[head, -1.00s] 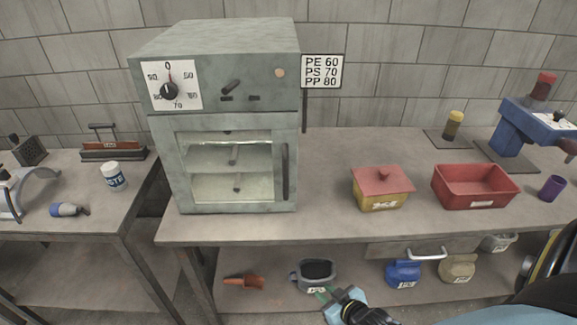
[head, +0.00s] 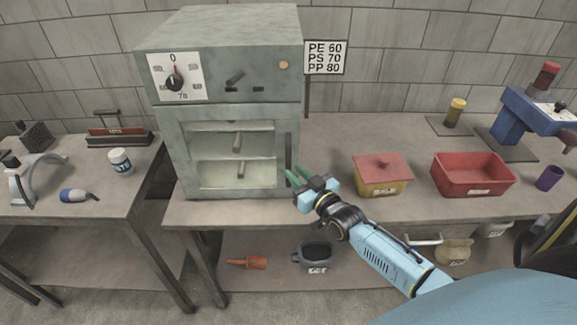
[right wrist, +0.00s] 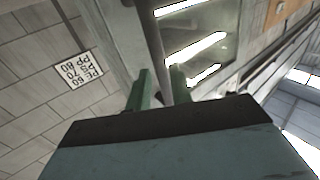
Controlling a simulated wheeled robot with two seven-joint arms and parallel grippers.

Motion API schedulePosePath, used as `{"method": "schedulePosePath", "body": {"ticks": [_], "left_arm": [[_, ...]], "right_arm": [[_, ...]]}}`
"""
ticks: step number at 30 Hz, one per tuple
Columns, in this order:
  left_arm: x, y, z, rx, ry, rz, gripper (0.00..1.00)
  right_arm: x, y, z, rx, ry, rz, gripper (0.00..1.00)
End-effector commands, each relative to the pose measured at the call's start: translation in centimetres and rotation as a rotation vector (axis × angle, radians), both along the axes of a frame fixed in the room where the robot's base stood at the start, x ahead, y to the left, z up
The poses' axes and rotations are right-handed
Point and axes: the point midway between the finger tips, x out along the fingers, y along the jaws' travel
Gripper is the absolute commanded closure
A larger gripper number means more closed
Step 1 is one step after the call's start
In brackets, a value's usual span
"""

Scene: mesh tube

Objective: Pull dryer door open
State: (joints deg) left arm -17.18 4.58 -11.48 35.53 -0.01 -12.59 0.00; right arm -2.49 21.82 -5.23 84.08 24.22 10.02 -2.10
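The grey-green dryer (head: 222,100) stands on the bench, and its windowed door (head: 180,165) looks closed. The dark vertical door handle (head: 288,150) is at the door's right edge. My right gripper (head: 296,178) is at the handle's lower end. In the right wrist view, its two green fingertips (right wrist: 159,88) are apart, with the handle bar (right wrist: 155,45) running between them. I cannot tell whether either finger touches it. My left gripper is not in view.
A yellow box with a red lid (head: 382,175) and a red tray (head: 472,175) stand right of my right gripper. A temperature sign (head: 325,58) is beside the dryer. Below are an orange tool (head: 250,262) and a grey container (head: 316,256). Floor in front is clear.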

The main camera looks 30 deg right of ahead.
Motion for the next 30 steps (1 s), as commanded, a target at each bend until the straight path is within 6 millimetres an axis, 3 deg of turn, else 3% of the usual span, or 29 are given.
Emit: {"method": "schedulePosePath", "body": {"ticks": [3, 8, 20, 25, 30], "left_arm": [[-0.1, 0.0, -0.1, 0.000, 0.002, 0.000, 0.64], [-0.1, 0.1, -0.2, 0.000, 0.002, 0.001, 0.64], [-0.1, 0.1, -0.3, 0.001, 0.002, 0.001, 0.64], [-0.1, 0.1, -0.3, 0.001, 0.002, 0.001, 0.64], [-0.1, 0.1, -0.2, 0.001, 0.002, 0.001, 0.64]], "right_arm": [[2.0, 0.1, 0.1, -0.001, -0.001, 0.000, 0.78], [3.6, 0.1, 0.0, 0.000, 0.001, 0.000, 0.78], [4.2, 0.2, 0.0, 0.000, 0.001, 0.000, 0.78], [4.2, 0.2, 0.0, 0.000, 0.001, 0.000, 0.98], [4.2, 0.2, 0.0, 0.000, 0.001, 0.000, 1.00]]}}
